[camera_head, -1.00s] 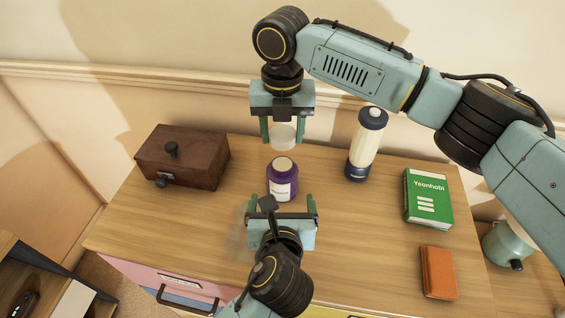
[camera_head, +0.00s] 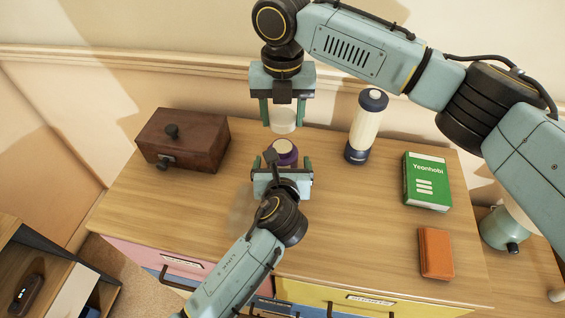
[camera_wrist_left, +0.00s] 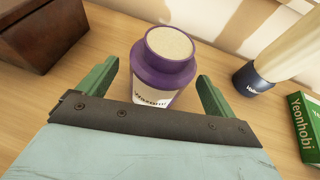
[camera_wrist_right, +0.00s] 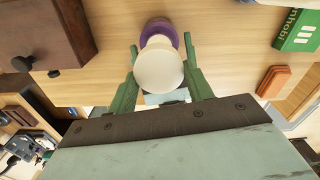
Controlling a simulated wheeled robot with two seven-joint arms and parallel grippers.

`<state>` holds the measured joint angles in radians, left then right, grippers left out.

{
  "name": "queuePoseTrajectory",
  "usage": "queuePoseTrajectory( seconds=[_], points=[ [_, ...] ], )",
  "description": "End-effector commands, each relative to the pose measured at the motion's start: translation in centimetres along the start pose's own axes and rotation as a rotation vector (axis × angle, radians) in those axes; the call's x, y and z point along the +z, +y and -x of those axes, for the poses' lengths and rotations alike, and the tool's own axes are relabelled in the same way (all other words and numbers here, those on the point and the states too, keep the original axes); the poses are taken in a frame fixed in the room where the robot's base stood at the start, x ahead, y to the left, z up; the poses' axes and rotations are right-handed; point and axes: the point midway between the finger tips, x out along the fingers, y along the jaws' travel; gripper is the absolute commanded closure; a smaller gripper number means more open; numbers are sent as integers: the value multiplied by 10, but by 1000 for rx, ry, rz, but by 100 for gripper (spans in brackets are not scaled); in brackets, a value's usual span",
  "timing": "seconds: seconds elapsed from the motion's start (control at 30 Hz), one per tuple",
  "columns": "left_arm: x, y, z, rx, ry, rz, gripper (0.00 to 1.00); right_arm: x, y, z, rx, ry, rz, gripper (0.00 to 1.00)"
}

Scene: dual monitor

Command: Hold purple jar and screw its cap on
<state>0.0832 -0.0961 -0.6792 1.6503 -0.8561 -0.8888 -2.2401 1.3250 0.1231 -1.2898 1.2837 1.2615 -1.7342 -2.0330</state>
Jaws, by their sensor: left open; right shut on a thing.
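The purple jar (camera_head: 284,148) stands upright on the wooden dresser top, uncapped, with a pale round top showing in the left wrist view (camera_wrist_left: 163,62). My left gripper (camera_head: 282,163) is open in front of the jar; its fingers point at the jar's two sides, and in the left wrist view the jar shows just ahead between them. My right gripper (camera_head: 284,118) is shut on the white round cap (camera_head: 283,122) and holds it above and behind the jar. In the right wrist view the cap (camera_wrist_right: 158,70) partly covers the jar.
A brown wooden box (camera_head: 182,142) stands at left. A cream bottle with a navy lid (camera_head: 366,127) stands right of the jar. A green book (camera_head: 427,181) and an orange wallet-like item (camera_head: 436,253) lie farther right. The dresser top (camera_head: 350,220) is clear at front centre.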

Motion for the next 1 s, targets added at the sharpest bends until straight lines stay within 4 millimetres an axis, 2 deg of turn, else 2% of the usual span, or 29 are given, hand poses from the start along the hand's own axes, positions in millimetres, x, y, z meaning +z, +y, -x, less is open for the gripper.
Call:
queuePoseTrajectory(
  seconds=[0.2,0.6,1.0],
  points=[
    [0,0,-22,0,0,1,9,0,0,0,0,0,0,70],
    [0,0,-26,-1,0,1,10,0,0,0,0,0,0,70],
    [0,0,-26,0,0,0,62,0,0,0,0,0,0,70]
  ],
)
